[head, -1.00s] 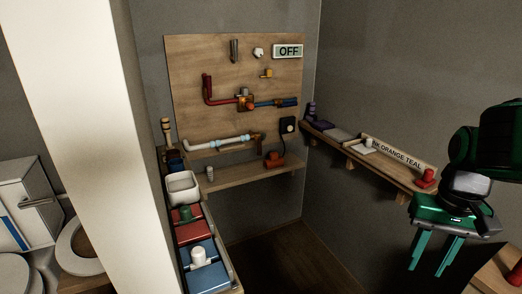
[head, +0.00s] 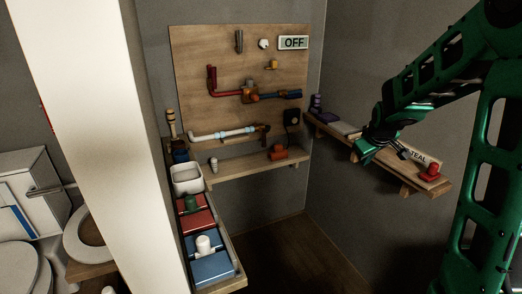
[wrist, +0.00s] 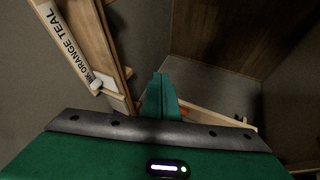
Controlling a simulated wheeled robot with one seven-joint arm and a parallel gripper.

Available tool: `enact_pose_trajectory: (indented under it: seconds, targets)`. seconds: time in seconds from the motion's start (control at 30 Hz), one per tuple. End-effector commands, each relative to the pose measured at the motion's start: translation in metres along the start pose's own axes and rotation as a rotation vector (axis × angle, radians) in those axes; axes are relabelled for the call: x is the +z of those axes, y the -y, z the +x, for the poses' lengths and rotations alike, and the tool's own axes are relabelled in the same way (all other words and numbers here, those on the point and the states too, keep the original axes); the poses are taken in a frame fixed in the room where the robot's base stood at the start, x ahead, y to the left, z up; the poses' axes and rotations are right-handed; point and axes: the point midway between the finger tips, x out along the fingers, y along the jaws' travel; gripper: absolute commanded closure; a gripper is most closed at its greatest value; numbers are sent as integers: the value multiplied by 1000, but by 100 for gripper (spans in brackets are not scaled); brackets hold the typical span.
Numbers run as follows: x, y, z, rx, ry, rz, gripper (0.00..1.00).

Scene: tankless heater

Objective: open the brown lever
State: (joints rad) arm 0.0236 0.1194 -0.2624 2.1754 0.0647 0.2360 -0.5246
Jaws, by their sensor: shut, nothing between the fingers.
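A wooden board (head: 200,110) with pipes and valves is on the back wall in the head view. A small brown lever-like part (head: 262,129) shows at the right end of the white pipe (head: 222,133), low on the board. It is small and dark, so its exact position is hard to tell. My gripper (head: 360,156) is in front of the right wall shelf, right of the board and apart from the lever. Its green fingers are together and empty in the wrist view (wrist: 160,82). The lever cannot be made out in the wrist view.
The right wall shelf (head: 408,178) carries a sign and a red object (head: 429,173). A sign (head: 293,42) reads OFF. A white pillar (head: 100,130) stands left. The floor between the shelves is clear.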

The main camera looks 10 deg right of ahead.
Motion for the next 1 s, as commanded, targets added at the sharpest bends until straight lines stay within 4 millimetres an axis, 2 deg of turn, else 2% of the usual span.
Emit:
enact_pose_trajectory:
  seconds: [0.03,0.27,0.47,0.57,0.7,0.83,1.0]
  targets:
    - [-20,3,18,14,-33,-56,100]
    - [-112,20,87,103,-217,-305,100]
    - [-182,54,140,192,-381,-516,100]
    - [-211,77,165,239,-462,-619,100]
    - [-248,118,196,309,-580,-756,100]
    - [-273,162,221,379,-694,-874,100]
    - [-292,223,248,476,-839,-1008,100]
